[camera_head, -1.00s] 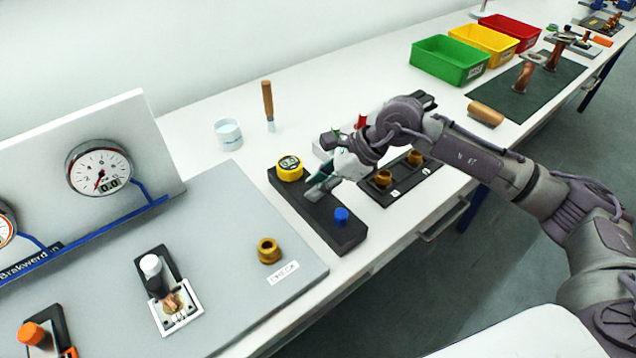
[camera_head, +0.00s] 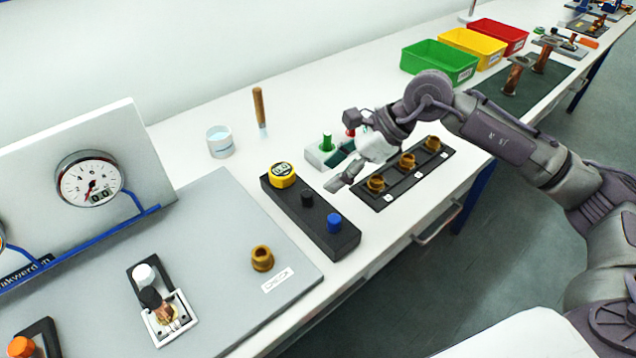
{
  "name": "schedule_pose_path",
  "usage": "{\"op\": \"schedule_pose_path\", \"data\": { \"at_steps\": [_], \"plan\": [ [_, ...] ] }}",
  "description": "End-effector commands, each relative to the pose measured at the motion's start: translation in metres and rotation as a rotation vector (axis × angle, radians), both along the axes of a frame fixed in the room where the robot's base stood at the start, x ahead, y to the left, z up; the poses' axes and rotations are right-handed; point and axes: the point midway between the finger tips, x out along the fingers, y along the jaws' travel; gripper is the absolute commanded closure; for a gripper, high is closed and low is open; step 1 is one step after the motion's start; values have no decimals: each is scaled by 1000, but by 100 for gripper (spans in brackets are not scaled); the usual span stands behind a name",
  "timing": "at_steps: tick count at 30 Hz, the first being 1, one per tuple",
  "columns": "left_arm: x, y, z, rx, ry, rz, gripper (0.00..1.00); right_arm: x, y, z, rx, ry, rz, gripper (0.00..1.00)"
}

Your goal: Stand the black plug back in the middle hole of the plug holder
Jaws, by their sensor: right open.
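The plug holder (camera_head: 329,236) is a long black block on the white bench. The black plug (camera_head: 307,200) stands upright at its middle position, and the hole under it is hidden. My right gripper (camera_head: 340,169) is open and empty, to the right of the holder and apart from the black plug. My left gripper is not in view.
A black strip with several brass fittings (camera_head: 376,184) lies right of my right gripper. A block with green and red knobs (camera_head: 327,143) is partly hidden behind it. A grey panel (camera_head: 215,290) lies left of the holder. A white cup (camera_head: 220,142) stands behind.

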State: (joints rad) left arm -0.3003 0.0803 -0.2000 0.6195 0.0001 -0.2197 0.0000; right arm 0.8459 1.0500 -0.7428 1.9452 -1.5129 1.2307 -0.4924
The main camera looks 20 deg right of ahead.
Motion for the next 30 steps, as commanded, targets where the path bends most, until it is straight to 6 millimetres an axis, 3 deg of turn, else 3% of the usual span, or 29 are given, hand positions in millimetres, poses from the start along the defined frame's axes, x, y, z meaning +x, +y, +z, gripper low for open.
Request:
{"op": "schedule_pose_path", "data": {
  "at_steps": [3, 9, 30],
  "plan": [
    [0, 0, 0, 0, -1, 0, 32, -5, -14, 18, -2, -2, -2, 45],
    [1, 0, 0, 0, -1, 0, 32, -10, -25, 33, 0, -1, 1, 45],
    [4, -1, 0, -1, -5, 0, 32, -11, -27, 35, 0, 0, 1, 45]
  ]
}}
